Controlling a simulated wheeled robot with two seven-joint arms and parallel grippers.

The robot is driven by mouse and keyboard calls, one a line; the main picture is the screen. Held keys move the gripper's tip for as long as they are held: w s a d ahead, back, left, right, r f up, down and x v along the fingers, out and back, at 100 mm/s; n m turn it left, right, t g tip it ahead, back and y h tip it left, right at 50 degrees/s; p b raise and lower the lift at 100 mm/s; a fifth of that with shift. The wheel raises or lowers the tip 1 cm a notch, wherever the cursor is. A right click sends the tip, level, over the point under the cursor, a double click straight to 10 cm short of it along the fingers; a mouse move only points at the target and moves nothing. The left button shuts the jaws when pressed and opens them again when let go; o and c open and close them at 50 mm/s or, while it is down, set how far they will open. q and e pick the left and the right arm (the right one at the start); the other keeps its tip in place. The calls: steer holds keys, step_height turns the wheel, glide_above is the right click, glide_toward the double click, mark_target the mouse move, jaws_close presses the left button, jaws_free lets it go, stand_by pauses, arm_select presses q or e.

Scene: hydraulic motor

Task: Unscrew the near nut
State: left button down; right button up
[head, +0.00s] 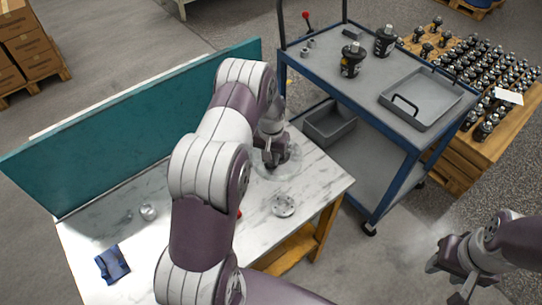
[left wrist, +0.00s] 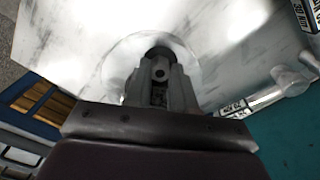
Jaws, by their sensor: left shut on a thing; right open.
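My left gripper (head: 271,160) points down over the marble table, above a pale round disc (head: 291,172). In the left wrist view its two fingers (left wrist: 158,80) are shut on a small dark part (left wrist: 159,53) at the middle of the disc (left wrist: 118,55). The fingers hide most of that part, so I cannot make out whether it is the near nut. A flat silver round piece (head: 284,205) lies apart on the table, nearer to me. My right gripper (head: 458,270) is open and empty over the floor at the lower right, away from the table.
My left arm hides the middle of the table (head: 330,182). A teal panel (head: 120,135) runs along its back. A blue cloth (head: 112,264) and a small round metal piece (head: 148,211) lie left. A blue cart (head: 340,93) holds dark motors (head: 351,60) and a grey tray (head: 425,95).

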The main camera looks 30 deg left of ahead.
arm_select(q)
steer(key=shift+n, duration=0.3)
steer(key=shift+r, duration=0.1)
step_height(320, 180, up, 4)
steer(key=p, duration=0.3)
